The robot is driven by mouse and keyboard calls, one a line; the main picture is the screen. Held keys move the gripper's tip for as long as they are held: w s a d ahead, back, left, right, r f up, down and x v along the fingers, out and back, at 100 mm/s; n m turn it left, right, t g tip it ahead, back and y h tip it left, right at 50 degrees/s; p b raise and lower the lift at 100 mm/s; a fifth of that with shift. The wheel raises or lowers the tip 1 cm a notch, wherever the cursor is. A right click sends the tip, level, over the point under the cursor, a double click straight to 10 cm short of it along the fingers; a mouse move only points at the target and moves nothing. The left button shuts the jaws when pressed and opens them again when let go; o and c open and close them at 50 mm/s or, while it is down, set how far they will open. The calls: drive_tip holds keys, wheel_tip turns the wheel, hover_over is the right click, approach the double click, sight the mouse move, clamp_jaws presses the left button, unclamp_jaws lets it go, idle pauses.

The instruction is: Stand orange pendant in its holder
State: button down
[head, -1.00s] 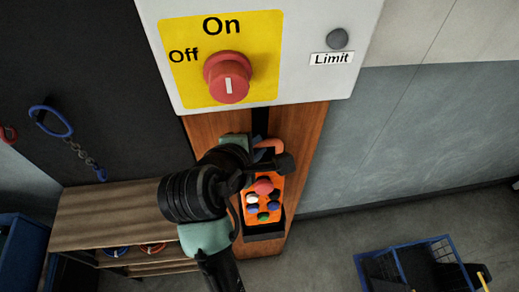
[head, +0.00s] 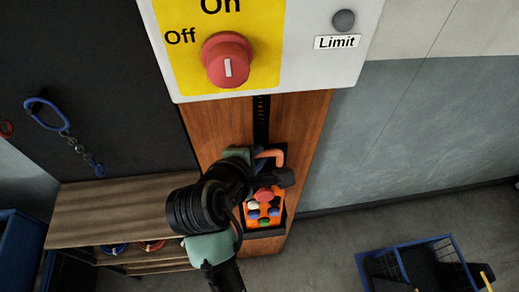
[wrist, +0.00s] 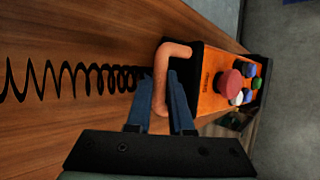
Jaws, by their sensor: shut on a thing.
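The orange pendant (head: 264,207) has a red knob and several coloured buttons; it also shows in the wrist view (wrist: 209,82). My gripper (wrist: 170,100) is shut on the pendant's orange loop handle (wrist: 161,85). In the head view my gripper (head: 262,172) partly covers the pendant's upper end. The dark holder (head: 268,231) is on the wooden post, and the pendant's lower end is at it. I cannot tell how deep the pendant sits in the holder. A black coiled cable (wrist: 75,76) runs from the handle end of the pendant along the wood.
A white panel with a red switch (head: 227,60) is above the pendant on the wooden post (head: 310,125). A wooden shelf (head: 110,212) stands to the left. A blue chain ring (head: 47,113) hangs on the dark wall. A blue wire cart (head: 415,262) is on the floor at right.

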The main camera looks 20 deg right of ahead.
drive_tip(key=shift+r, duration=0.15)
drive_tip(key=c, duration=0.7)
unclamp_jaws()
drive_tip(key=shift+c, duration=0.2)
drive_tip(key=shift+f, duration=0.2)
drive_tip(key=b+v, duration=0.1)
drive_tip(key=v, duration=1.2)
